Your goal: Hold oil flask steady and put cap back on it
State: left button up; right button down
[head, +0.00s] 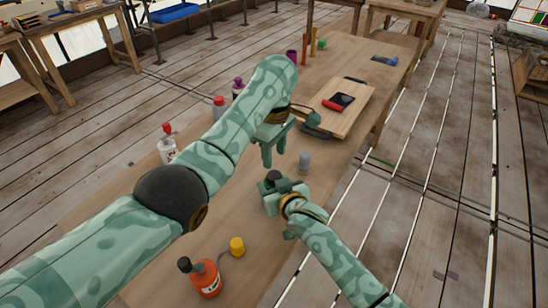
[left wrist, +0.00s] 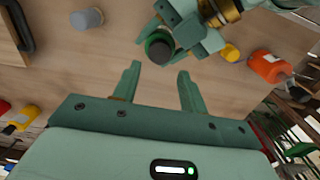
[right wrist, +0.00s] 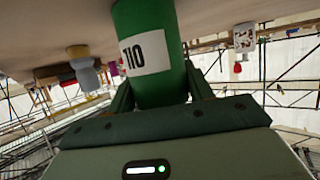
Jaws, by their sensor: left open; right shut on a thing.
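The oil flask (right wrist: 150,90), a green cylinder with a white label, stands upright on the table, gripped by my right gripper (head: 283,189). Its round top (left wrist: 158,47) has a green rim and dark middle; I cannot tell whether that is a cap or the open mouth. My left gripper (head: 273,154) is open and empty, pointing down above and just behind the flask in the head view. In the left wrist view its fingers (left wrist: 158,72) are apart, with the flask top just beyond them. I cannot identify a separate cap with certainty.
A small grey bottle (head: 304,161) stands near the flask. An orange bottle (head: 204,278) and a yellow container (head: 237,246) stand at the near end. A wooden board (head: 335,112) with a red-and-black object lies farther back. A white red-topped bottle (head: 167,146) stands at the left edge.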

aim_at(274, 175)
pick_arm(q)
notch_tip(274, 175, down, 7)
jog(key=shift+f, duration=0.2)
dwell(0.3)
jog(key=c, duration=0.8)
jog(key=m, duration=0.4)
jog(key=shift+m, duration=0.3)
jog(key=m, duration=0.8)
jog(key=shift+f, duration=0.1)
jog(key=m, duration=0.4)
